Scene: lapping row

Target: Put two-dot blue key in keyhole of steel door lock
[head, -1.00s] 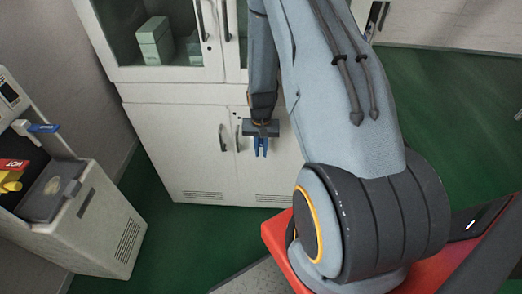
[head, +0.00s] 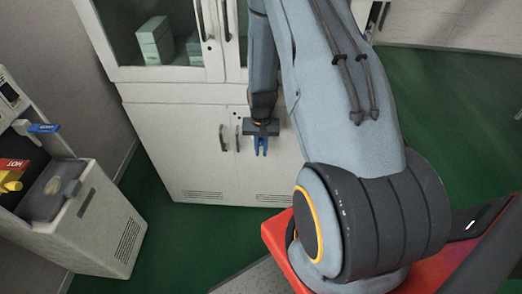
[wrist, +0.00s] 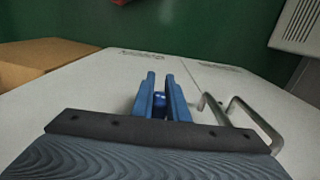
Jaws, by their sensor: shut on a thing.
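My gripper (head: 261,145) hangs in front of the lower steel doors of a white cabinet (head: 175,150) in the head view. In the wrist view its blue fingers (wrist: 160,95) are shut on a small dark blue thing (wrist: 159,99), which I take for the blue key. Most of the key is hidden between the fingers, and its dots cannot be seen. The lower doors carry two upright handles (head: 223,138), just left of my gripper. The wrist view shows the pale door face (wrist: 190,72) beyond the fingers. I cannot make out the lock's keyhole.
Handles (wrist: 240,115) stick out to the right of the fingers in the wrist view. The cabinet's upper part has glass doors with green boxes (head: 155,42) inside. A pale machine (head: 95,215) with a blue lever (head: 43,128) stands at left. Green floor lies between.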

